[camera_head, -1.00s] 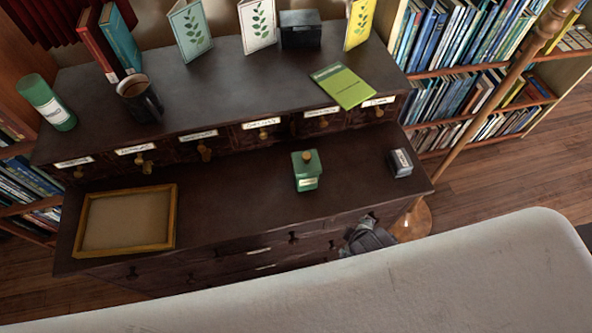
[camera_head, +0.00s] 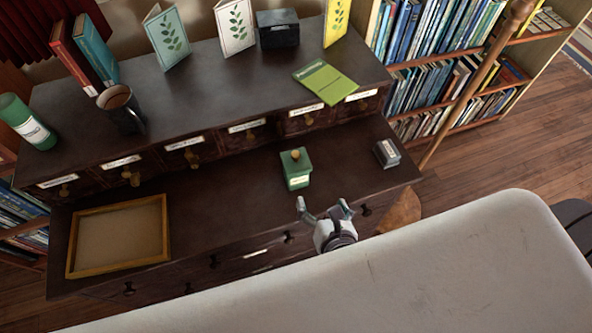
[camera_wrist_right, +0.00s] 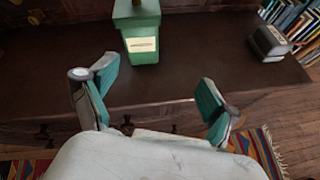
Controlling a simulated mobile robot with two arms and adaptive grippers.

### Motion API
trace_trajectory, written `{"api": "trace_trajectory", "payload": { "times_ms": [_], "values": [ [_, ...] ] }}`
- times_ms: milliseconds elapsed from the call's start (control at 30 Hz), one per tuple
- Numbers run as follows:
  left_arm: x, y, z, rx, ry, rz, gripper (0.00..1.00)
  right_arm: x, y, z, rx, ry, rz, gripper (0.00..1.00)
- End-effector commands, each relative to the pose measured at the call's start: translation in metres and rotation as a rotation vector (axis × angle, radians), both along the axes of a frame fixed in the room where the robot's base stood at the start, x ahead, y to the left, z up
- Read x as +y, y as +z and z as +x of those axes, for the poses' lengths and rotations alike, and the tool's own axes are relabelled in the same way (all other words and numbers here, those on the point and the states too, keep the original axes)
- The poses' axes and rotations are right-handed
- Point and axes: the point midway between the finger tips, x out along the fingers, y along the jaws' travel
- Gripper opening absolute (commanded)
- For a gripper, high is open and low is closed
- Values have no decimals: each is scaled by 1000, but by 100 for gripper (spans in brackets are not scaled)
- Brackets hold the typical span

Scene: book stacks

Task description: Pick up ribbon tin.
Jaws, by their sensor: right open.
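A green tin (camera_head: 296,170) with a gold knob and a pale label stands upright on the lower ledge of the dark cabinet. The labels are too small to read, so I cannot tell for sure which is the ribbon tin. My right gripper (camera_head: 323,206) is open and empty at the ledge's front edge, just short of the green tin and apart from it. My left gripper is out of view.
A wooden tray (camera_head: 120,268) lies at the ledge's left end. A dark mug (camera_head: 124,112), a green cylinder (camera_head: 28,122) and a green booklet (camera_head: 325,82) are on the upper top. The ledge between tray and green tin is clear.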

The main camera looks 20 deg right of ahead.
Motion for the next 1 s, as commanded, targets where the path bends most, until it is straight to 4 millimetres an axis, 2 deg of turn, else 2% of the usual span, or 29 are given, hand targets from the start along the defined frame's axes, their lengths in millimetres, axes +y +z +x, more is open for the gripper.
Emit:
{"api": "trace_trajectory", "payload": {
  "times_ms": [100, 200, 333, 600, 867, 1000],
  "values": [
    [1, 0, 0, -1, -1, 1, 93, 15, 11, -2, -50, 148, -186, 88],
    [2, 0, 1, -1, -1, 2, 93, 21, 15, -2, -71, 201, -260, 88],
    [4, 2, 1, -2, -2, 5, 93, 22, 11, 14, -78, 211, -278, 88],
    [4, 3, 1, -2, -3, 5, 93, 21, -10, 62, -76, 207, -273, 88],
    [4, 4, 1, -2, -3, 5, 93, 20, -17, 81, -74, 207, -270, 88],
    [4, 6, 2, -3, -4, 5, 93, 20, -23, 101, -74, 205, -269, 88]
  ]
}}
